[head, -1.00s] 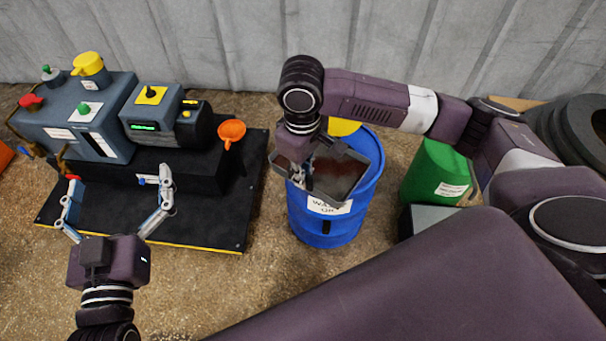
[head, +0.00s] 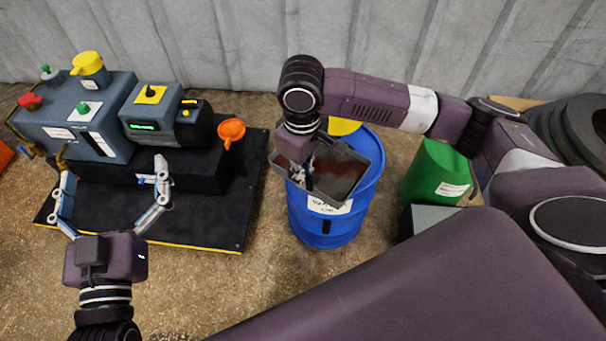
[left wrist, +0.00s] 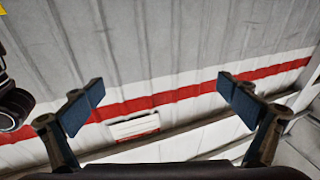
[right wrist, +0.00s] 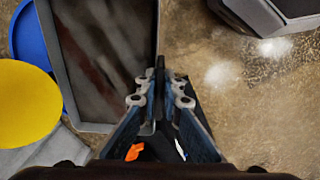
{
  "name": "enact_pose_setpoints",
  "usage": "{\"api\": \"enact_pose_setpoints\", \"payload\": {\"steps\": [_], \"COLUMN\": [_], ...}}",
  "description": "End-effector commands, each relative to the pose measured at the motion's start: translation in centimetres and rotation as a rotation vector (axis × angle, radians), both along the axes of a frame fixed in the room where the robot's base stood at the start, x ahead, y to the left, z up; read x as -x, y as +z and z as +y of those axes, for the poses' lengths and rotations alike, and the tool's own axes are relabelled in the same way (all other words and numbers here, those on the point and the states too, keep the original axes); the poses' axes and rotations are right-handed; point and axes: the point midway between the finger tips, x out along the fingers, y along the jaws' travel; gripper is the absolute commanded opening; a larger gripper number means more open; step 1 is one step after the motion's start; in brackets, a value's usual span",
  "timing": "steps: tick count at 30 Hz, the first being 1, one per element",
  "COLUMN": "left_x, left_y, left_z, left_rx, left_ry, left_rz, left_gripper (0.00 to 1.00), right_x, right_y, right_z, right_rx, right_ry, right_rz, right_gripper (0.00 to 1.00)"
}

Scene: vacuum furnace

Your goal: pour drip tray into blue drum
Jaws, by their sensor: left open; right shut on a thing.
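The drip tray (head: 338,172) is a grey open box with dark reddish-brown stuff on its inside, and it is over the mouth of the blue drum (head: 330,229). In the head view it looks close to level or slightly tilted. My right gripper (head: 306,178) is shut on the tray's wall; the right wrist view shows the fingers (right wrist: 160,88) closed at the edge of the tray (right wrist: 105,60), with the drum's blue rim (right wrist: 30,40) beyond. My left gripper (head: 112,190) is open and empty in front of the pump unit.
The vacuum unit (head: 75,130) stands on a black base (head: 200,225) at left, with an orange funnel (head: 231,131). A yellow thing (head: 343,126) is at the drum's back. A green container (head: 437,172) and black tyre-like rings (head: 575,130) are at right.

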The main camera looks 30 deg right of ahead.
Motion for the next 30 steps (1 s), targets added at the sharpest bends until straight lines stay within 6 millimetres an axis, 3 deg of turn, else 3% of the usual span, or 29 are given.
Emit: {"api": "enact_pose_setpoints", "payload": {"steps": [30], "left_x": [0.3], "left_y": [2.0], "left_z": [-0.2], "left_rx": [0.025], "left_ry": [-0.005], "left_rz": [-0.092], "left_gripper": [1.0], "right_x": [-0.1], "right_y": [-0.1], "right_z": [0.0], "right_rx": [-0.004], "right_ry": [0.0], "right_rz": [-0.001], "right_gripper": [0.0]}}
